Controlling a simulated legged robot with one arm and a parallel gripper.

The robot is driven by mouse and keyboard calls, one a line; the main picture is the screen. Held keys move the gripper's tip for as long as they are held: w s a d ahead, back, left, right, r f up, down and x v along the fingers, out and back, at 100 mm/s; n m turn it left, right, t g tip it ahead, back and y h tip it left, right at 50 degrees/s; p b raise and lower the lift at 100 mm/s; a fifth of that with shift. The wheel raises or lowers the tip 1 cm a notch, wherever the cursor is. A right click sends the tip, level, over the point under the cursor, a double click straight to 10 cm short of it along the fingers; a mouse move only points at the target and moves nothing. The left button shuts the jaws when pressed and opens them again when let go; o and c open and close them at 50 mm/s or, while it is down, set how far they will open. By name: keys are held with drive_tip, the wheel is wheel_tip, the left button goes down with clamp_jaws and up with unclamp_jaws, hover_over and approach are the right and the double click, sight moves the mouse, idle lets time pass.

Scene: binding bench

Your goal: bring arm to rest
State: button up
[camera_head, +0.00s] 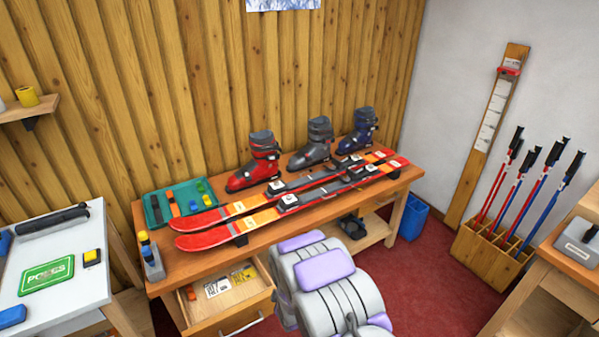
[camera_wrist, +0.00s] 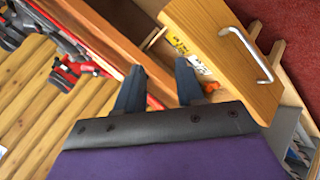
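My gripper (camera_wrist: 159,66) shows in the wrist view with its two dark fingers apart and nothing between them. Past the fingertips are the edge of the wooden bench and the open drawer (camera_wrist: 200,30). In the head view my grey and purple arm (camera_head: 325,275) is in front of the bench, just right of the pulled-out drawer (camera_head: 228,318). The gripper's fingers cannot be made out in the head view. White and yellow cards (camera_head: 243,275) and a small orange item (camera_head: 190,293) lie in the drawer.
The bench (camera_head: 190,265) bears red skis (camera_head: 255,222), several ski boots (camera_head: 262,160) and a teal tray (camera_head: 155,213). A white-topped table (camera_head: 85,300) stands left. A blue bin (camera_head: 413,217) and a pole rack (camera_head: 485,255) stand right. Red floor (camera_head: 432,285) shows between.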

drive_tip(key=s+d+r+m+g+h, duration=0.15)
drive_tip(key=s+d+r+m, duration=0.35)
drive_tip(key=r, duration=0.5)
drive_tip(key=s+d+r+m+g+h, duration=0.1)
drive_tip(key=s+d+r+m+g, duration=0.2)
drive_tip(key=s+d+r, duration=0.55)
drive_tip(key=s+d+r+m+g, duration=0.2)
drive_tip(key=s+r, duration=0.3)
drive_tip(key=s, duration=0.4)
drive_tip(key=s+d+r+m+g, duration=0.2)
drive_tip(key=s+r, duration=0.4)
drive_tip(key=s, duration=0.4)
drive_tip(key=s+d+r+m+g, duration=0.2)
drive_tip(key=s+r, duration=0.3)
drive_tip(key=s, duration=0.5)
drive_tip(key=shift+d+r+m, duration=0.15)
drive_tip(key=shift+r+m, duration=0.1)
drive_tip(key=shift+m, duration=0.65)
drive_tip(key=shift+g, duration=0.25)
